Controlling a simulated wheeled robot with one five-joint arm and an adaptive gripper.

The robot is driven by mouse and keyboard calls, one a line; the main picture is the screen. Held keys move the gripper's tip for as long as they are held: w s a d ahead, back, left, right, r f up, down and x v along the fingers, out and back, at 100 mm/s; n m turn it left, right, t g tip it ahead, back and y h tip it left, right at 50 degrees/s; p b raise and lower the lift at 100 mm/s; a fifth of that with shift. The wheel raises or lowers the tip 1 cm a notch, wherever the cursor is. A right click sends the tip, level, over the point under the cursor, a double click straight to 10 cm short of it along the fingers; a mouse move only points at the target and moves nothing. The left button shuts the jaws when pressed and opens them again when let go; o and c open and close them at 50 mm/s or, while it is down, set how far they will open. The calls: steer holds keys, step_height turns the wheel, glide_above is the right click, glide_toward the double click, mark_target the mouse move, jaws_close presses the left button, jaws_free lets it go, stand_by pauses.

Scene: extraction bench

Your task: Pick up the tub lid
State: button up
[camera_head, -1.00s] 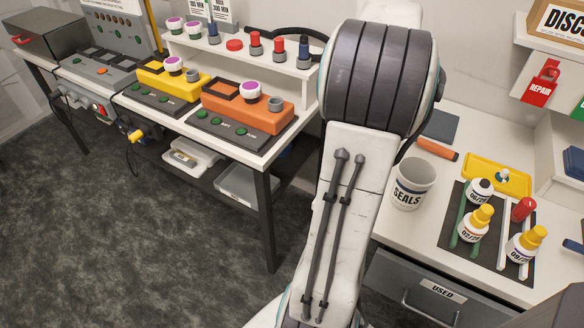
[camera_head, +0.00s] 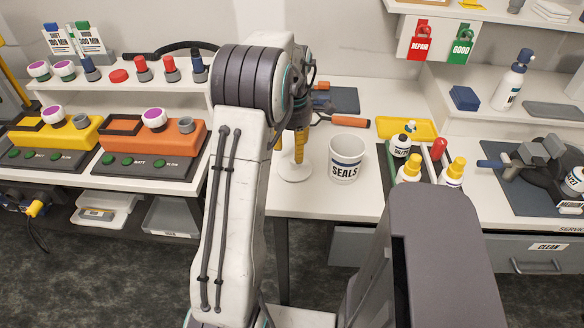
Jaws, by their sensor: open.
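The white tub marked SEALS (camera_head: 345,168) stands uncovered on the right-hand bench. A pale round piece, which looks like the tub lid (camera_head: 294,175), lies on the bench just left of the tub, partly hidden by my arm. My gripper (camera_head: 299,158) points down behind my elbow, with a yellow ridged finger showing just above that piece. It is open, and no held thing shows. Most of the gripper is hidden by my arm, so I cannot tell whether the finger touches the piece.
An orange-handled tool (camera_head: 348,122) lies behind the tub. A yellow tray (camera_head: 420,131) and several small bottles stand close on its right. A clamp on a dark mat (camera_head: 520,203) is farther right. Yellow and orange units (camera_head: 150,140) fill the left bench.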

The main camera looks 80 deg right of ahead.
mark_target(294, 160)
steer(key=f, duration=0.3)
steer(key=shift+s+a+f, duration=0.15)
steer(key=shift+s+a, duration=0.1)
steer(key=shift+f, duration=0.65)
steer(key=c, duration=1.1)
